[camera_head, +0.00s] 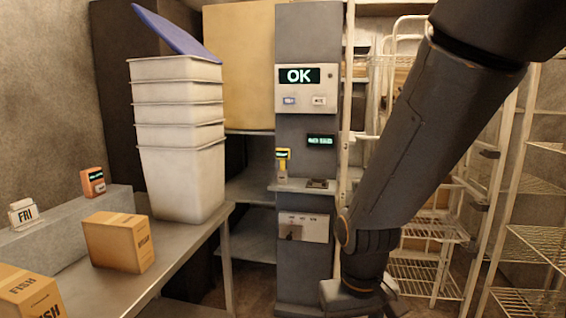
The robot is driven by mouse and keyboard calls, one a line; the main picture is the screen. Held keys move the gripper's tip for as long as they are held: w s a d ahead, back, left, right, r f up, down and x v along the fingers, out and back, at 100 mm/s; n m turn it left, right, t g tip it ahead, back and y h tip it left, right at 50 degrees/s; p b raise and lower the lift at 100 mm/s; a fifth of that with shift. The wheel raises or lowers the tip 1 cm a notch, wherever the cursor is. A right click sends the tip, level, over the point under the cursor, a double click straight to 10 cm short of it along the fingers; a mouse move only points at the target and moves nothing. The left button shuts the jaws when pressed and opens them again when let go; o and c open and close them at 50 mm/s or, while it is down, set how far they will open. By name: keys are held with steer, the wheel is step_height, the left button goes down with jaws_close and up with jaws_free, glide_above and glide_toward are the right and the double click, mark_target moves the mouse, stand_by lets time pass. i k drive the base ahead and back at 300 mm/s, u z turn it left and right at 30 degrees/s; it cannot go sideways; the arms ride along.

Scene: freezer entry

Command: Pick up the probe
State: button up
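A small yellow-topped handheld device with a dark display (282,160) stands upright on a small ledge of the grey column; it looks like the probe, though its fine shape is too small to tell. An orange device with a lit display (93,182) stands on the grey raised block at the left; I cannot tell whether it is a probe too. My arm comes down from the top right to the bottom middle, to the right of the column. Nothing visibly touches the yellow device.
The column's ledge (301,187) also holds a small dark item. A green "OK" screen (299,76) is above. Stacked white bins (183,185) with a tilted blue lid and cartons (118,241) occupy the left table. Wire racks (530,184) stand at the right.

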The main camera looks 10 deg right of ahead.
mark_target(282, 154)
steer(key=z, duration=0.2)
steer(key=i, duration=1)
